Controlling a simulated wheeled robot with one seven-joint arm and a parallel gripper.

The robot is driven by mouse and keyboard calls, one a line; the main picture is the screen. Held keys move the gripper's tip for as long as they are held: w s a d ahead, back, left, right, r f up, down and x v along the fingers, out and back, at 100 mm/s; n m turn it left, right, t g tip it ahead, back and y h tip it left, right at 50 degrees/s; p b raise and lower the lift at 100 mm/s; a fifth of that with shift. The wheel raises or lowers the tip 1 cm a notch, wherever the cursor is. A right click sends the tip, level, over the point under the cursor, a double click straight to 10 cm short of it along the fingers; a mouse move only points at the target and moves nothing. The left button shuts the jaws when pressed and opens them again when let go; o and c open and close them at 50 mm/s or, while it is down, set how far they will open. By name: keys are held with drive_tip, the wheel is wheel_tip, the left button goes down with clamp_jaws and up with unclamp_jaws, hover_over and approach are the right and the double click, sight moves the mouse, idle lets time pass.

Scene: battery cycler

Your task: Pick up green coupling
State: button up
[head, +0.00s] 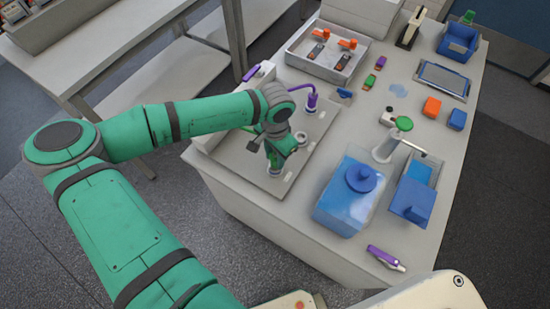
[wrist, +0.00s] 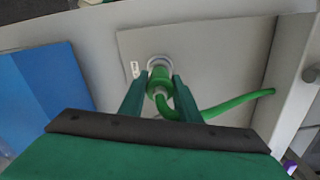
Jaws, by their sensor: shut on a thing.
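The green coupling (wrist: 161,78) shows in the wrist view between the two fingers of my gripper (wrist: 159,88), with a green hose (wrist: 225,105) curving off to the right. My gripper is shut on it. The coupling's far end is at a round pale fitting (wrist: 157,62) on the grey panel (wrist: 215,60); I cannot tell whether it is seated there or just above. In the head view my gripper (head: 274,160) is low over the grey panel (head: 235,160) at the table's near left, and the arm and gripper hide most of the coupling.
A purple coupling with a hose (head: 311,102) stands on the panel behind my gripper. A blue container (head: 345,205) stands to the right, with a stand with a green disc (head: 403,124) behind it. A metal tray (head: 296,45) is at the back. A purple-handled tool (head: 385,258) lies at the front right.

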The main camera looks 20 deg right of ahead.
drive_tip(key=s+a+r, duration=0.1)
drive_tip(key=s+r, duration=1)
drive_tip(key=s, duration=0.3)
drive_tip(key=shift+a+r, duration=0.3)
drive_tip(key=shift+o, duration=1.3)
clamp_jaws()
drive_tip(key=shift+r, duration=2.5)
drive_tip(key=shift+w, duration=0.1)
